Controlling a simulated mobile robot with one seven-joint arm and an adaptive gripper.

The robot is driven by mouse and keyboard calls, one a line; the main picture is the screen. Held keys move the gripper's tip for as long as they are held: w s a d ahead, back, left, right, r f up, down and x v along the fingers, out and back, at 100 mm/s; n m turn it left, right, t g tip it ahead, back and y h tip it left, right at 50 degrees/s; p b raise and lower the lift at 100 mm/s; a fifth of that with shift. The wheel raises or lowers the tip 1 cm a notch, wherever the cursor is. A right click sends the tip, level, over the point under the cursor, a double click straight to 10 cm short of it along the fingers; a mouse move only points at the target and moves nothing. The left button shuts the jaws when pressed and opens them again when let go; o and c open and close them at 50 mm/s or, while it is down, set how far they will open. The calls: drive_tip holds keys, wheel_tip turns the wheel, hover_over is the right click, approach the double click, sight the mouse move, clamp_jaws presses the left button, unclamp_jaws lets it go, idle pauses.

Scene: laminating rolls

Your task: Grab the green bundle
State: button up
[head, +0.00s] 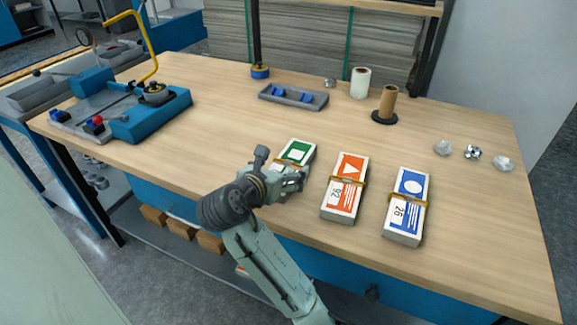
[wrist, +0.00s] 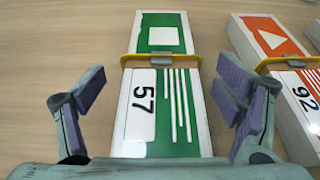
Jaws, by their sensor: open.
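The green bundle (head: 298,151) lies on the table, the leftmost of three bundles. It is a white block with a green top, a white square and a yellow band. In the wrist view the green bundle (wrist: 161,90) also shows the number 57. My gripper (head: 290,184) is over its near end in the head view, and my arm hides part of it. In the wrist view my gripper (wrist: 160,95) is open, with one finger on each side of the bundle and gaps between. I cannot tell how high the fingers are above the table.
The orange bundle (head: 345,187) lies close to the right, near my right finger in the wrist view. The blue bundle (head: 407,205) is farther right. A blue-grey tray (head: 293,97), a white roll (head: 360,82) and a brown roll (head: 387,103) stand behind. A blue machine (head: 150,115) is at left.

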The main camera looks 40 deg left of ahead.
drive_tip(key=shift+x, duration=1.4)
drive_tip(key=shift+d, duration=0.1)
drive_tip(key=shift+c, duration=0.4)
drive_tip(key=c, duration=1.4)
drive_tip(key=shift+r, duration=0.1)
drive_tip(key=shift+c, duration=0.2)
